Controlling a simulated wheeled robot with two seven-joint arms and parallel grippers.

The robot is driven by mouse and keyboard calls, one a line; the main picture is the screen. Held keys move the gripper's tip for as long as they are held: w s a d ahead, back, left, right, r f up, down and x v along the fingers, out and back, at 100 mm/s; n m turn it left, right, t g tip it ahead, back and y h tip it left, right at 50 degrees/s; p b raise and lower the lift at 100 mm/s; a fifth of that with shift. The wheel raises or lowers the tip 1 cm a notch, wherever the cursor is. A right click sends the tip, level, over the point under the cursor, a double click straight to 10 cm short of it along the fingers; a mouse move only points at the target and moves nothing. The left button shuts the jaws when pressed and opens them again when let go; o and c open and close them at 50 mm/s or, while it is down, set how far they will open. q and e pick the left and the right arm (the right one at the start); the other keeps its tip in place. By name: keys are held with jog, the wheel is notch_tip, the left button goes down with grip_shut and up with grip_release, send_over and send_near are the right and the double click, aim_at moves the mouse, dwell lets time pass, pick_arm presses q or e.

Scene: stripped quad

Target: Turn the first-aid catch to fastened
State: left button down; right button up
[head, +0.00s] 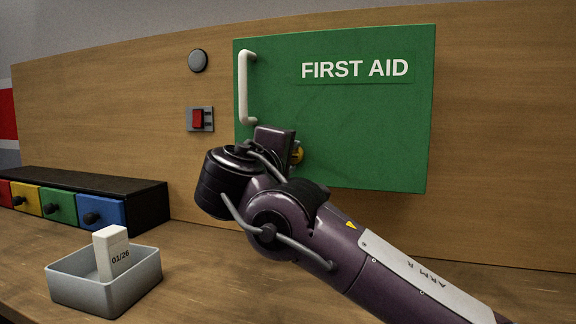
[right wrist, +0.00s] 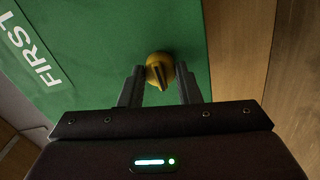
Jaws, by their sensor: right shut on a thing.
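The green first-aid cabinet (head: 340,130) hangs on the wooden back panel, its door flat and closed, with a white handle (head: 243,88) at its left. The catch is a yellow knob (right wrist: 160,71) on the cabinet's face; in the head view only a bit of the yellow catch (head: 298,154) shows past my arm. My right gripper (right wrist: 160,82) is shut on the catch, one dark finger on each side of it. In the head view my right wrist hides the fingers. How far the catch is turned is hard to tell. My left gripper is not in view.
A red switch (head: 198,119) and a round grey button (head: 198,61) sit on the panel left of the cabinet. A drawer block (head: 130,190) and a grey bin (head: 105,286) holding a white box (head: 110,252) stand at the left of the counter.

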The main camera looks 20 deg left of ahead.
dwell(0.3)
jog(key=o, duration=1)
jog(key=shift+w+d+f, duration=0.1)
